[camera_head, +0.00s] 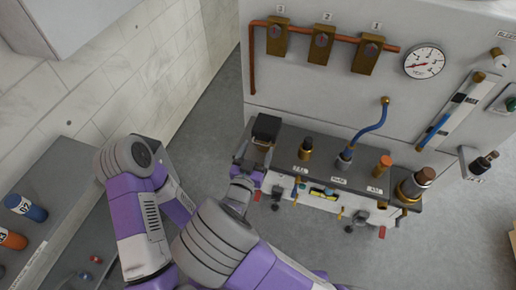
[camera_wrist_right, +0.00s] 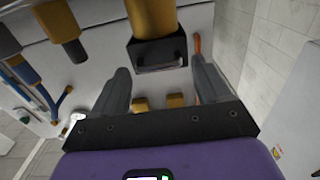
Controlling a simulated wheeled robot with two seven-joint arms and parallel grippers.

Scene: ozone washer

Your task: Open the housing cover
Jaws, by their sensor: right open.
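The black, box-shaped cover (camera_head: 266,127) sits at the left end of the dark shelf on the white machine; I take it to be the housing cover. In the right wrist view, the black cover (camera_wrist_right: 158,54) has a light metal edge or handle-like strip and meets a brass cylinder (camera_wrist_right: 155,17). My right gripper (camera_head: 255,153) is just in front of it in the head view. Its grey fingers (camera_wrist_right: 160,66) are open, one on each side of the cover, with narrow gaps visible. Contact cannot be made out. My left gripper is not in view.
Brass fittings, a blue hose (camera_head: 373,129) and a large brass cylinder (camera_head: 414,183) stand along the shelf to the right. Brass valves (camera_head: 320,43) hang on a copper pipe above, beside a gauge (camera_head: 424,62). Bare floor (camera_head: 215,125) lies left of the machine.

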